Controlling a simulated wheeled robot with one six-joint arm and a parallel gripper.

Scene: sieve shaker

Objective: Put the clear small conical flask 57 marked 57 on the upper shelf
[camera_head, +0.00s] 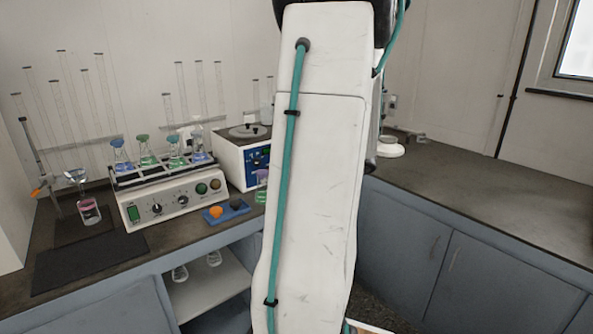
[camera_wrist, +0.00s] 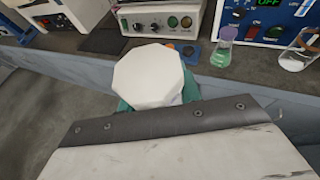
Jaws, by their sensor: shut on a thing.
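My gripper shows in neither view; in the head view my own white arm stands across the middle and hides what is behind it. I cannot pick out flask 57, as no number is readable. A clear conical flask (camera_wrist: 297,52) with a pale bottom is at the right edge of the wrist view, partly cut off; I cannot tell whether anything holds it.
A shaker (camera_head: 172,203) carries several coloured flasks. A blue-fronted device (camera_head: 244,155) stands beside it. A green-liquid flask (camera_head: 262,187) stands near my arm; a pink-liquid flask (camera_head: 89,212) stands at left. The right counter (camera_head: 480,195) is largely clear. Blue cabinets (camera_head: 475,270) lie below.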

